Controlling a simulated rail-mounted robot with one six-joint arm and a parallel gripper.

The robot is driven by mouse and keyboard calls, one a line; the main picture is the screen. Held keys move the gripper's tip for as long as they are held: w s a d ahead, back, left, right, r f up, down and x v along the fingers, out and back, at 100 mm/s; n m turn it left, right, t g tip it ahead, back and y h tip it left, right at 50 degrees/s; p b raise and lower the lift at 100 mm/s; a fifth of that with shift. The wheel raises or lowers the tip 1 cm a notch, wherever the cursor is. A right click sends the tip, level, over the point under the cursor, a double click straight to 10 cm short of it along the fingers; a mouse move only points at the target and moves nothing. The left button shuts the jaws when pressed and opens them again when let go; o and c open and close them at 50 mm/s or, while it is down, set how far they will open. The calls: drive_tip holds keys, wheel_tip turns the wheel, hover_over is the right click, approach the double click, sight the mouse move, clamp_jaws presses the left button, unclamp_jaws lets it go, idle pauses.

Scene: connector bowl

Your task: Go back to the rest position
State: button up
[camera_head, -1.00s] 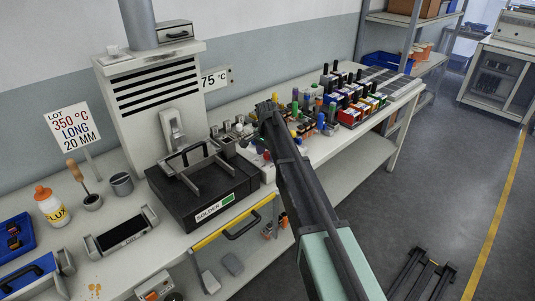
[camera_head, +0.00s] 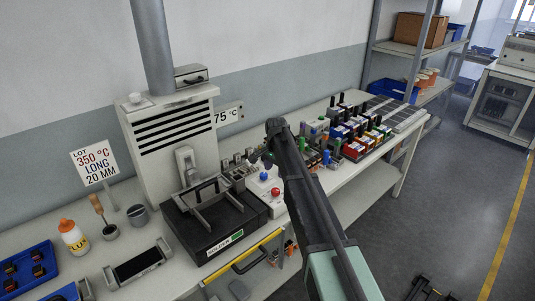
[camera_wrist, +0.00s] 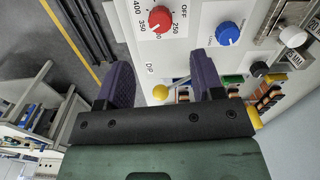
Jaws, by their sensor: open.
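My gripper (camera_wrist: 160,72) shows in the wrist view with its two dark purple fingers spread apart and nothing held between them. Beyond the fingers is a white control box (camera_wrist: 190,50) with a red dial (camera_wrist: 157,18), a blue knob (camera_wrist: 228,33) and a yellow ball knob (camera_wrist: 160,92). In the head view my dark arm reaches over the bench, and its end (camera_head: 268,150) is above the control area beside the solder pot. The fingertips are hard to make out there. The red (camera_head: 276,191) and blue (camera_head: 263,176) knobs show just below.
The black solder pot (camera_head: 225,239) stands on the white bench (camera_head: 120,265) before a vented extractor (camera_head: 170,125). A flux bottle (camera_head: 73,237) and blue tray (camera_head: 27,268) are at left. Several coloured connector bins (camera_head: 355,140) crowd the right side.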

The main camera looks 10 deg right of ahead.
drive_tip(key=s+n, duration=1)
drive_tip(key=s, duration=2.5)
drive_tip(key=shift+s+d+n, duration=0.15)
drive_tip(key=shift+s+n, duration=0.15)
drive_tip(key=shift+s, duration=0.05)
